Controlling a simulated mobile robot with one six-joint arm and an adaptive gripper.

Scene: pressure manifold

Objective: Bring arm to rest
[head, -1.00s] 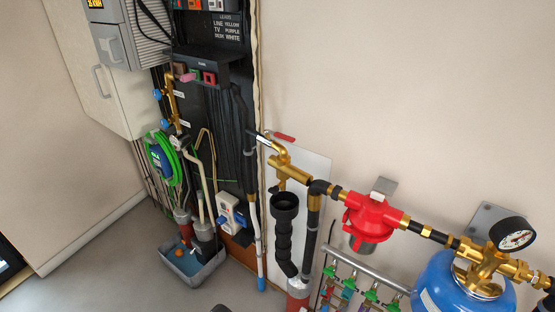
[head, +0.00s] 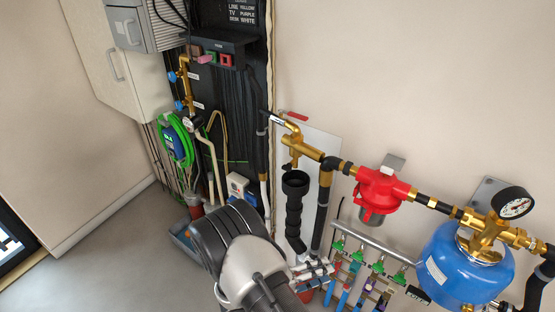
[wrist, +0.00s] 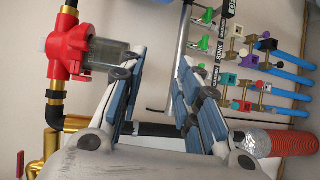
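My arm (head: 245,265) reaches up from the bottom middle of the head view, a grey-white link with dark ribbed bands. My gripper (head: 318,268) is partly visible beyond it, in front of the lower black pipe and the small manifold. In the wrist view my gripper (wrist: 160,68) shows two fingers with blue pads, spread apart with nothing between them. The red filter (wrist: 72,52) with its clear cup is beside the left finger. An orange corrugated pipe (wrist: 290,142) is right of the fingers.
A manifold with green valves (head: 356,258) and blue pipes is close to my gripper. A blue tank (head: 465,268) with a gauge (head: 515,204) stands at the right. Open floor (head: 110,260) lies left.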

